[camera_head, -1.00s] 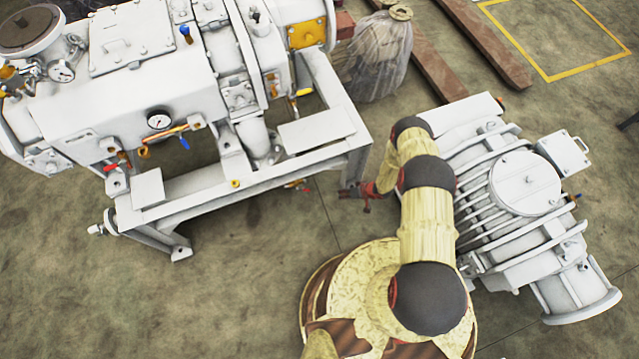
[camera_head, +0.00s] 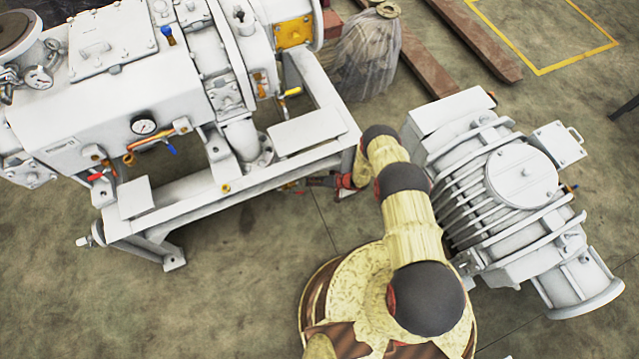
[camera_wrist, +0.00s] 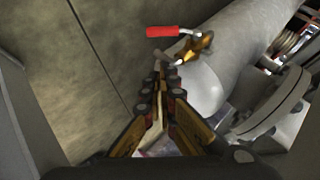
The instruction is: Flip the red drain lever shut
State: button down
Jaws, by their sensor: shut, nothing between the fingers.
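The red drain lever (camera_wrist: 163,31) shows in the wrist view. Its red grip points left, and a bare metal stem joins it to a brass valve (camera_wrist: 192,48) on a white pipe (camera_wrist: 222,75). My gripper (camera_wrist: 160,72) is shut and empty, with its fingertips just below the lever in the picture. The tips look close to the valve's left side; I cannot tell whether they touch it. In the head view my gripper (camera_head: 302,183) is at the lower edge of the white pump frame (camera_head: 210,200), where the lever is too small to make out clearly.
The white pump (camera_head: 110,105) stands on the frame at left. A big white motor (camera_head: 510,190) lies on the floor close to my arm's right side. A wrapped bundle (camera_head: 367,55) stands behind. Open floor (camera_head: 240,290) lies in front of the frame.

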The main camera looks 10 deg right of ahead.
aim_at(297, 193)
jog(key=shift+s+a+f+b, duration=0.25)
jog(key=shift+s+a+f, duration=0.1)
jog(key=shift+a+f, duration=0.4)
jog(key=shift+s+a+f+b, duration=0.3)
jog(key=shift+a+f, duration=0.35)
jog(key=shift+f, duration=0.2)
jog(key=shift+f, duration=0.15)
jog(key=shift+a+f, duration=0.1)
jog(key=shift+f, duration=0.65)
